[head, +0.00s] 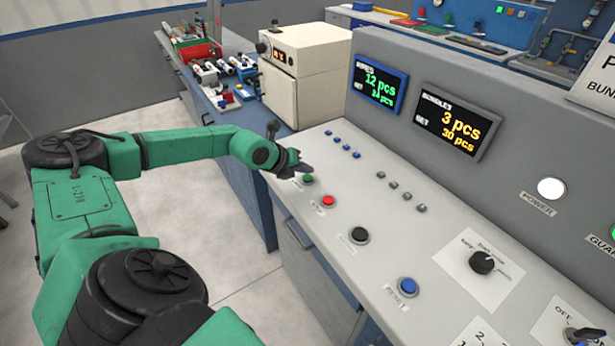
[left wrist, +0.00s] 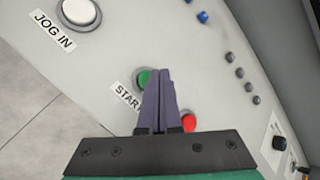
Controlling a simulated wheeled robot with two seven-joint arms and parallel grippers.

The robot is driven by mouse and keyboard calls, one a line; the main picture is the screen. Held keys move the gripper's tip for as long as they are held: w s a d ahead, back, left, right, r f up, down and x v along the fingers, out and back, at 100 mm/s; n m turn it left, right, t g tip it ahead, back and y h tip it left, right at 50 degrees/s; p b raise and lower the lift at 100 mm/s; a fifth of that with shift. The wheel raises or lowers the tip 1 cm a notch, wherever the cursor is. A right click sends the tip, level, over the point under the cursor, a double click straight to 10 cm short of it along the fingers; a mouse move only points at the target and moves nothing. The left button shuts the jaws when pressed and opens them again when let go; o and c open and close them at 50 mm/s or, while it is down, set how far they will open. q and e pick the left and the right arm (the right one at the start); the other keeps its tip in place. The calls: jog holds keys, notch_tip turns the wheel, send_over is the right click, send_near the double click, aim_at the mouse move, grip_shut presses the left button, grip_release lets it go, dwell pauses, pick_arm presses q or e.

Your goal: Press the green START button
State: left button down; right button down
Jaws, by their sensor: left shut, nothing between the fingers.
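The green START button (head: 307,179) is on the light grey console top, just beyond my left gripper's fingertips in the head view. My left gripper (head: 301,169) is shut and empty, held low over the console's near left part. In the left wrist view the green button (left wrist: 143,77) shows beside the purple fingers (left wrist: 159,75), which partly cover it. The "START" label (left wrist: 126,94) is cut off by the fingers. I cannot tell whether the fingertips touch the button. My right gripper is out of view.
A red button (head: 328,201) sits close to the green one. A black button (head: 359,235), a blue button (head: 408,286) and a rotary knob (head: 482,262) follow along the console. A white JOG IN button (left wrist: 79,10) shows in the left wrist view. Two displays (head: 458,118) stand behind.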

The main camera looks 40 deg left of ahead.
aim_at(305, 180)
pick_arm(q)
jog(key=shift+r+p, duration=1.55)
jog(key=shift+r, duration=1.05)
jog(key=shift+f, duration=0.1)
